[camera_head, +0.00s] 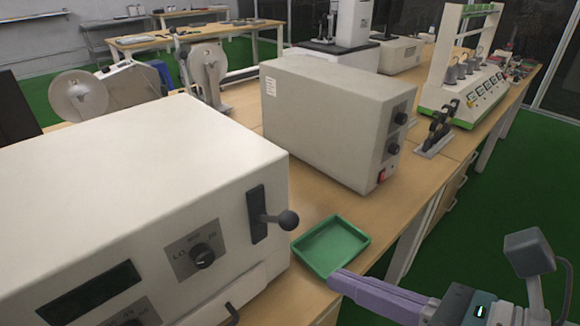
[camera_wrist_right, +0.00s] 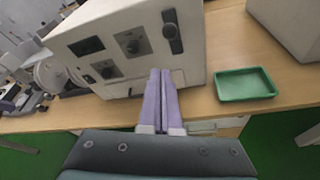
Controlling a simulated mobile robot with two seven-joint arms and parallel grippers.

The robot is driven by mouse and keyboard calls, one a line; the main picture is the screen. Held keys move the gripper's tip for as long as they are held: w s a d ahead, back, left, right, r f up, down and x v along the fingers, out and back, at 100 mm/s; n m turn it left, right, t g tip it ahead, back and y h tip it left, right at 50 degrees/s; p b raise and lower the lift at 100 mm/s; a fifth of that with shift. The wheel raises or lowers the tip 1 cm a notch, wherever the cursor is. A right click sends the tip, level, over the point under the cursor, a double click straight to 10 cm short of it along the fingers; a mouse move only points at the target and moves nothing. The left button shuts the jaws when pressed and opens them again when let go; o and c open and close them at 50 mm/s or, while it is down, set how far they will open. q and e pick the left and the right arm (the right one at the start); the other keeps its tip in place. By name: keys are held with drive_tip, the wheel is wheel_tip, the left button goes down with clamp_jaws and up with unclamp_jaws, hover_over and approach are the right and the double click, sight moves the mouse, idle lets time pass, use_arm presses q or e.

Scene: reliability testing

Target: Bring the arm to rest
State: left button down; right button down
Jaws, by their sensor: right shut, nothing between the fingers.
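My right gripper (camera_head: 385,298) comes in at the lower right of the head view, with its purple fingers together and empty. Its tips appear beside the near corner of the green tray in that view; whether they touch cannot be told. In the right wrist view the shut fingers (camera_wrist_right: 160,98) point toward the front of the white instrument, with the tray to their right. My left gripper does not show in either view.
A white instrument (camera_head: 130,190) with a black lever and knobs fills the left of the bench. An empty green tray (camera_head: 312,272) lies beside it. A beige box (camera_head: 325,115) stands behind. Green floor (camera_head: 520,190) is open at right.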

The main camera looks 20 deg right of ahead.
drive_tip(key=shift+s+d+r, duration=0.1)
drive_tip(key=shift+s+r, duration=0.05)
drive_tip(key=shift+s, duration=0.05)
idle(0.4)
